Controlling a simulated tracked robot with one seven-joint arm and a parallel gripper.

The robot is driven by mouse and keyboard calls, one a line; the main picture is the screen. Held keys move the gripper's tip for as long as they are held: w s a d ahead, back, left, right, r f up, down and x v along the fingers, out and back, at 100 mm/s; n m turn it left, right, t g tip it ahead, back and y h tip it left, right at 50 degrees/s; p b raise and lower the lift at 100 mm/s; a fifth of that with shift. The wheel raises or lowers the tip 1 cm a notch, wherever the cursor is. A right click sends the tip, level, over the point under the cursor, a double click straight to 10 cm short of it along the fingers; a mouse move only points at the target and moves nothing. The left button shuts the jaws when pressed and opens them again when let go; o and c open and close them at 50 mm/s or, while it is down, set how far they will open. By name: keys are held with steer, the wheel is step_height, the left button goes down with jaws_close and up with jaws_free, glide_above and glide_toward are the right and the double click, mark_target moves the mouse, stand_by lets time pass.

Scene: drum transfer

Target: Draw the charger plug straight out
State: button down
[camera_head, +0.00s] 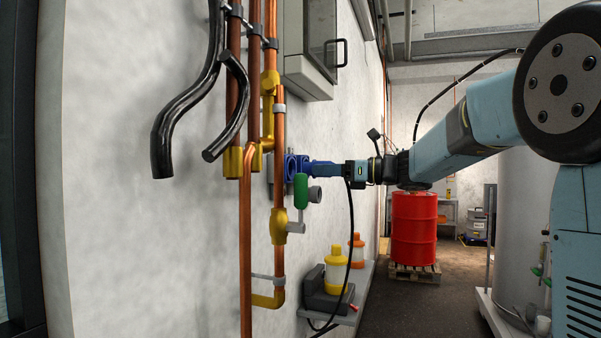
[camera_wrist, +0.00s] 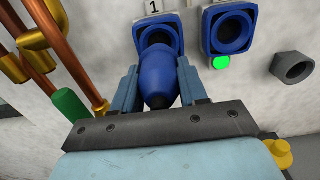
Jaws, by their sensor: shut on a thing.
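My gripper (camera_wrist: 158,82) is shut on the blue charger plug (camera_wrist: 157,72), with one finger on each side of its rounded body. In the wrist view the plug is in front of the blue socket (camera_wrist: 142,24) marked 1, and its front end overlaps the lower part of the dark opening. I cannot tell whether its tip is still inside. In the head view my gripper (camera_head: 328,170) reaches left to the wall, where the blue sockets (camera_head: 290,166) are partly hidden. A black cable (camera_head: 350,225) hangs below the gripper.
A second blue socket (camera_wrist: 209,32) with a green light (camera_wrist: 220,62) is to the right. Copper pipes (camera_head: 246,240) and a green valve handle (camera_head: 301,191) are close by. A red drum (camera_head: 414,228) stands behind.

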steer(key=shift+w+a, duration=0.1)
steer(key=shift+a, duration=0.05)
steer(key=v, duration=0.5)
stand_by(0.8)
